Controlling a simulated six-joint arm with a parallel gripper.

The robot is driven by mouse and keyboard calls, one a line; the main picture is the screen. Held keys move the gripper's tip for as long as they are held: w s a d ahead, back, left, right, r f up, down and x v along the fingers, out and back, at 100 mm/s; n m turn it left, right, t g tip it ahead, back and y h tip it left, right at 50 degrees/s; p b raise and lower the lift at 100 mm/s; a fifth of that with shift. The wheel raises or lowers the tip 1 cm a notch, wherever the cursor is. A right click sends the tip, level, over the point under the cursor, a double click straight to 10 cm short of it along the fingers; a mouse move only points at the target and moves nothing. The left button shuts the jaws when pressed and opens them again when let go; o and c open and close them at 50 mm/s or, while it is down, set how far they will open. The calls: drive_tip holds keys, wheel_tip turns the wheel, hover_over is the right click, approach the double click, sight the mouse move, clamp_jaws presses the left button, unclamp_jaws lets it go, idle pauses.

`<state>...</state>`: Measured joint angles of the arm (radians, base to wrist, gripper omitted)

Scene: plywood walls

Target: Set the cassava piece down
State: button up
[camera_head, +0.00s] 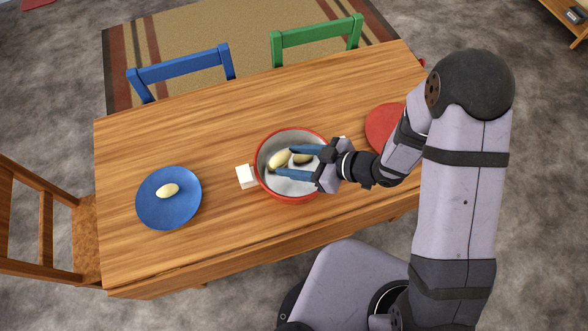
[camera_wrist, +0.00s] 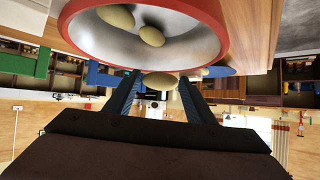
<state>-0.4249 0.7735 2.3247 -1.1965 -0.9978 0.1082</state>
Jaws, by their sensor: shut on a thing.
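My gripper (camera_head: 283,160) is over the red-rimmed pot (camera_head: 259,181), its two blue fingers reaching in from the right. It is shut on a pale yellow cassava piece (camera_head: 279,159), which also shows between the fingertips in the wrist view (camera_wrist: 160,82). In the wrist view, two more pale pieces lie inside the pot, one (camera_wrist: 115,16) beside the other (camera_wrist: 152,36). In the head view, one piece (camera_head: 302,158) shows between the fingers, behind the held one. The fingers partly cover the pot's inside, and I cannot tell whether the held piece touches anything there.
A blue plate (camera_head: 155,211) with one pale piece (camera_head: 168,190) stands at the left of the wooden table (camera_head: 220,125). A white block (camera_head: 245,176) is beside the pot. A red plate (camera_head: 383,125) is partly behind my arm. Blue and green chairs stand at the far edge.

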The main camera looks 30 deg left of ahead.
drive_tip(key=shift+f, duration=3)
drive_tip(key=shift+f, duration=0.3)
drive_tip(key=o, duration=1)
drive_tip(key=shift+o, duration=0.2)
drive_tip(key=shift+s+r+p, duration=0.1)
drive_tip(key=shift+r+p, duration=0.2)
drive_tip(key=shift+r, duration=0.05)
drive_tip(key=b+v, duration=0.1)
drive_tip(key=v, duration=1.1)
